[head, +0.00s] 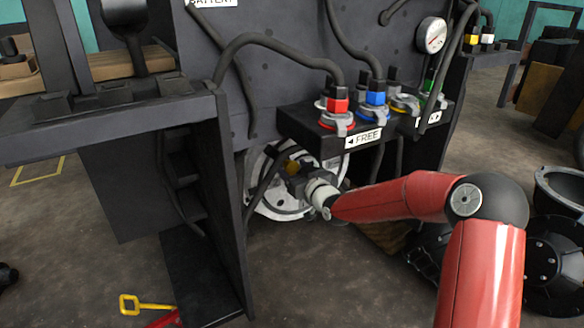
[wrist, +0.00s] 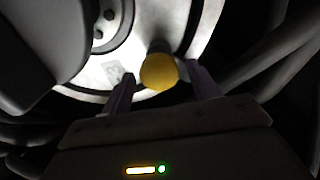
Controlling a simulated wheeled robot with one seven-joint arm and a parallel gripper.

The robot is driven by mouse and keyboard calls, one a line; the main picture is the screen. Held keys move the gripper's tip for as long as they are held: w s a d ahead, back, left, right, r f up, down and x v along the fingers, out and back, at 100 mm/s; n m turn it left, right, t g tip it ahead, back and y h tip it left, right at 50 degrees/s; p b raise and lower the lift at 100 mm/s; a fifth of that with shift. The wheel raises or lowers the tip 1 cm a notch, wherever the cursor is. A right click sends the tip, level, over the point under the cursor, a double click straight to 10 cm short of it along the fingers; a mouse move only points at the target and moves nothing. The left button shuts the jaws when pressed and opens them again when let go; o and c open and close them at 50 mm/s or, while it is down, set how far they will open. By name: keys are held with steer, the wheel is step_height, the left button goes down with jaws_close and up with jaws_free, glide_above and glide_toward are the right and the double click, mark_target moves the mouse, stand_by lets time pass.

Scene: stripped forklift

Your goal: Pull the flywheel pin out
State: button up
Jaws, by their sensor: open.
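The flywheel (head: 280,205) is a pale metal disc low inside the forklift body, below the hose block. In the wrist view its face (wrist: 180,25) fills the upper middle. The flywheel pin shows as a round yellow knob (wrist: 159,72) on a dark shaft standing out from the disc. A yellow spot at the disc in the head view (head: 291,166) appears to be the same knob. My gripper (wrist: 163,83) is open, with one finger on each side of the knob and gaps visible between. In the head view my gripper's fingers are hard to make out against the flywheel.
A hose block (head: 345,125) with red and blue connectors and a "FREE" label overhangs my gripper. Black hoses (head: 265,42) loop above it. A dark side panel (head: 225,200) stands left of the flywheel. A yellow-handled tool (head: 145,304) lies on the floor.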

steer(key=shift+x, duration=0.85)
